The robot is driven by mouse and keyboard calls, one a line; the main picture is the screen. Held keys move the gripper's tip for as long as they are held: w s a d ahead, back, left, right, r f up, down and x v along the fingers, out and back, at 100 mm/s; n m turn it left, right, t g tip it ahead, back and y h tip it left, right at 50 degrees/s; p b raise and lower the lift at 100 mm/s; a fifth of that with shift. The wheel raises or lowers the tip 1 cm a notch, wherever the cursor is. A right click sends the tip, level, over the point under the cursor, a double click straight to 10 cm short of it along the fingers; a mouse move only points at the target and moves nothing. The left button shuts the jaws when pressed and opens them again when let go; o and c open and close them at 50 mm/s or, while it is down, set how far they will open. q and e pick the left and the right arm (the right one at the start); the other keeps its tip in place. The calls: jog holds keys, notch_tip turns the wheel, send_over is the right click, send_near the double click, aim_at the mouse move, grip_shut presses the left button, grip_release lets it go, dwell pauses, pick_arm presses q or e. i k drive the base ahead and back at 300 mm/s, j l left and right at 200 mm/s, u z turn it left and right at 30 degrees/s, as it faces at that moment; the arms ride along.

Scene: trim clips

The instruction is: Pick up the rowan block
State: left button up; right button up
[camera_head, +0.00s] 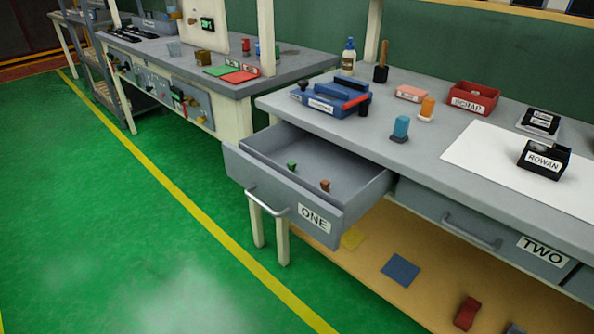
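The rowan block (544,161) is a black block with a white label reading ROWAN. It sits on a white sheet (490,158) on the workbench at the right of the head view. Its top looks uneven or notched; I cannot tell its exact shape. Neither of my grippers shows in this view.
Drawer ONE (290,205) stands open over the floor, with a small green piece (292,166) and a brown piece (325,185) inside. Drawer TWO (480,240) looks shut. A red SCRAP bin (474,98), a blue clip (400,129) and a dark labelled block (540,122) stand nearby.

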aim_at(543, 160)
jog(key=z, duration=1.4)
